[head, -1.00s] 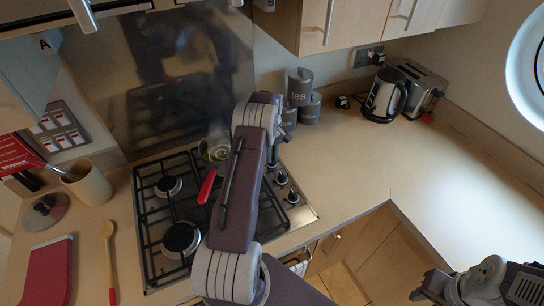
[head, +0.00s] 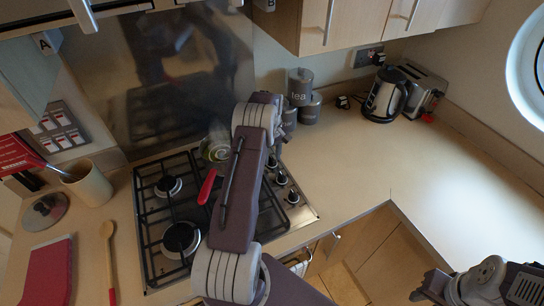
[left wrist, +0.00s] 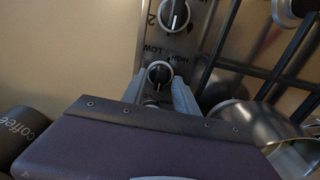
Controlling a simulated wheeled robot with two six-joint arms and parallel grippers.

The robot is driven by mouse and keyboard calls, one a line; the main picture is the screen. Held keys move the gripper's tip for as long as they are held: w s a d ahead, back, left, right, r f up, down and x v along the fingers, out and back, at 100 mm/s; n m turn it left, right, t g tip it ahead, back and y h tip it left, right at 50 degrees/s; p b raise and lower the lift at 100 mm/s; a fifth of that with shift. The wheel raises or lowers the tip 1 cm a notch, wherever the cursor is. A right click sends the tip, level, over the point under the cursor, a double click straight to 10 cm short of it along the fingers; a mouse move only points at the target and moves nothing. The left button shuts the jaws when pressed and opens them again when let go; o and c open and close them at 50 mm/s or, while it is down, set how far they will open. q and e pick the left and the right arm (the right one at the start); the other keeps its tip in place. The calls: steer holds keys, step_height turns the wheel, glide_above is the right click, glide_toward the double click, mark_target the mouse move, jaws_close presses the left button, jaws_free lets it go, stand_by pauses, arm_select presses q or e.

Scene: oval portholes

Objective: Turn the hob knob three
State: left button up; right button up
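The hob (head: 148,215) has a column of black knobs on its right side panel; several show in the head view, such as the front one (head: 292,196). In the left wrist view, a knob marked 2 (left wrist: 174,14) is at the top. The knob below it (left wrist: 159,73) sits between the tips of my left gripper (left wrist: 160,84). Its fingers are apart, one on each side; contact cannot be told. Another knob (left wrist: 153,102) is partly hidden by the gripper body. In the head view my left arm covers part of the hob. My right gripper (head: 430,288) is at the bottom right, far from the hob.
A pan with a red handle (head: 207,187) stands on the hob's back burner, close to my left arm. Grey canisters (head: 299,88) stand behind the gripper. A kettle (head: 383,95) and toaster (head: 424,88) are further right. The right counter (head: 440,165) is clear.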

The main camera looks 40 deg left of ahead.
mark_target(272, 159)
arm_select(q)
steer(key=shift+r, duration=0.3)
step_height(272, 159, up, 8)
steer(key=b, duration=0.1)
steer(key=shift+r, duration=0.2)
steer(key=s+d+r+m, duration=0.1)
steer(key=s+d+m, duration=0.3)
steer(key=d, duration=0.5)
steer(key=s+d+m, duration=0.3)
steer(key=s+d, duration=0.1)
steer(key=d, duration=0.5)
steer(key=s+d+f+m+t, duration=0.1)
steer(key=s+d+m, duration=0.4)
steer(key=s, duration=0.8)
steer(key=shift+d+f+b, duration=0.3)
steer(key=shift+d+f, duration=0.25)
steer(key=shift+d, duration=0.2)
